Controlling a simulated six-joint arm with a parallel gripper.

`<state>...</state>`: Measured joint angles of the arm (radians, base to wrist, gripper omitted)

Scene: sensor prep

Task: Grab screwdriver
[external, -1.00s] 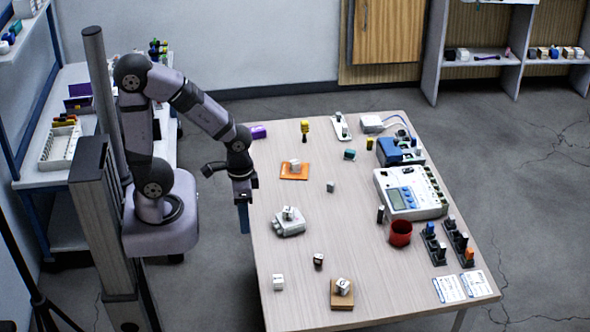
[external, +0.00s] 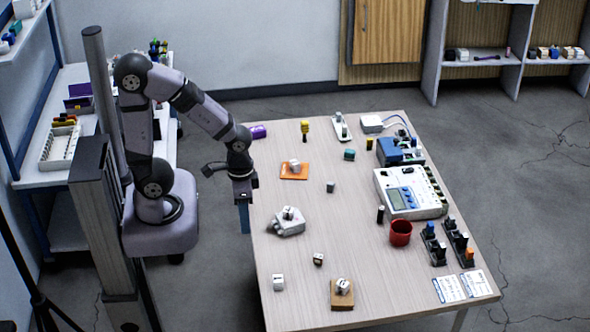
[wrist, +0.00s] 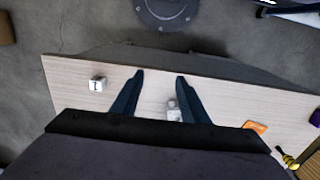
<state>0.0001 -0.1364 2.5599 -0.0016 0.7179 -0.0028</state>
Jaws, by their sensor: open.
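A yellow-and-black handled tool (external: 305,127), which looks like the screwdriver, is near the far left part of the table. It also shows at the lower right of the wrist view (wrist: 288,158). My gripper (external: 244,220) points down by the table's left edge, well apart from the tool and nearer the camera. In the wrist view my gripper (wrist: 160,78) has its two dark fingers spread, with nothing held between them.
A white block-topped device (external: 288,222) is on the table (external: 330,240) just right of my gripper. An orange pad (external: 294,172) with a white block lies between my gripper and the tool. A red cup (external: 401,233) and meter (external: 410,193) stand at right.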

